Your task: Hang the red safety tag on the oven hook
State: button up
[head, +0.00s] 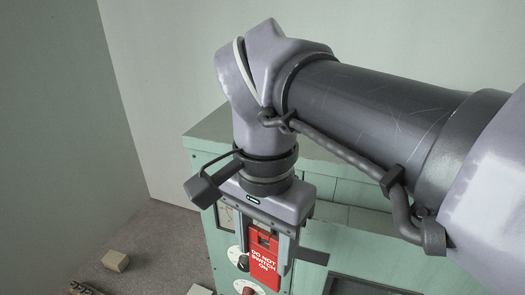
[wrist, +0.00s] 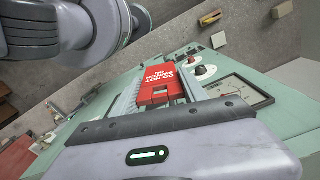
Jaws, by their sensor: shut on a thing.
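The red safety tag (head: 265,263) has white lettering reading "DO NOT SWITCH ON" and a slot near its top. My gripper (head: 267,250) points down and is shut on the tag, which hangs between its fingers in front of the green oven (head: 350,216). In the wrist view the tag (wrist: 158,75) shows beyond the gripper body, with its lettering upside down. The oven's panel (wrist: 180,58) lies beside it. I cannot make out the oven hook in either view; my arm and gripper cover part of the oven front.
A tan block (head: 115,260) lies on the concrete bench (head: 165,235) left of the oven. Bare bench lies behind that block. A plain wall stands behind.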

jog(key=shift+w+d+f+p, duration=0.15)
jog(key=shift+w+d, duration=0.2)
jog(key=shift+w, duration=0.95)
jog(key=shift+w+d+f+p, duration=0.15)
jog(key=shift+w+d, duration=0.25)
jog(key=shift+w, duration=0.85)
jog(key=shift+w+d+f+p, duration=0.15)
jog(key=shift+w+d, duration=0.2)
jog(key=shift+w, duration=0.95)
jog(key=shift+w+d+f, duration=0.2)
jog(key=shift+w+f, duration=0.2)
jog(key=shift+w, duration=0.2)
jog(key=o, duration=1.4)
jog(key=shift+o, duration=0.2)
